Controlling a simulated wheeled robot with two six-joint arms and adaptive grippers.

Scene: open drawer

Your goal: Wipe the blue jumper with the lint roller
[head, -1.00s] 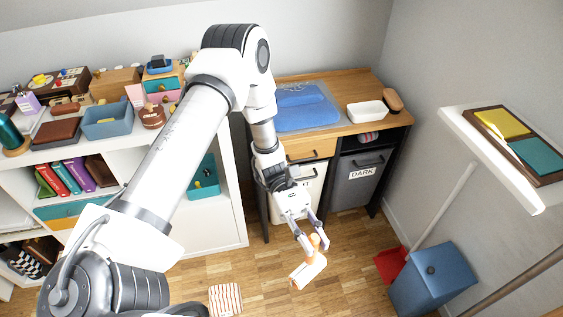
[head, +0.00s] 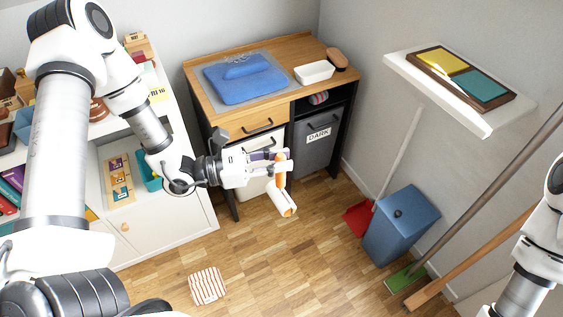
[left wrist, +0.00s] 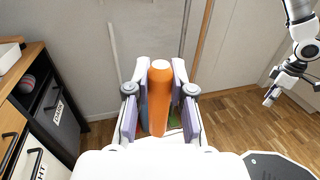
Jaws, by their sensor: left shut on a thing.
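The blue jumper (head: 245,82) lies folded on a grey mat (head: 285,78) on the wooden-topped cabinet. My left gripper (head: 284,163) is shut on the orange handle of the lint roller (head: 281,200). It holds the roller in the air in front of the cabinet, lower than the jumper and apart from it, with the pale roll hanging down. In the left wrist view the orange handle (left wrist: 159,95) stands between the fingers, and the roll is hidden. My right gripper (left wrist: 271,96) shows small at the right of that view, and its jaws are unclear.
A white dish (head: 314,72) and a brown brush (head: 337,58) stand right of the jumper on the worktop (head: 208,62). Below are a drawer and laundry bins. A blue bin (head: 402,225), brooms and a wall shelf (head: 445,98) are at right. A striped cloth (head: 207,286) lies on the floor.

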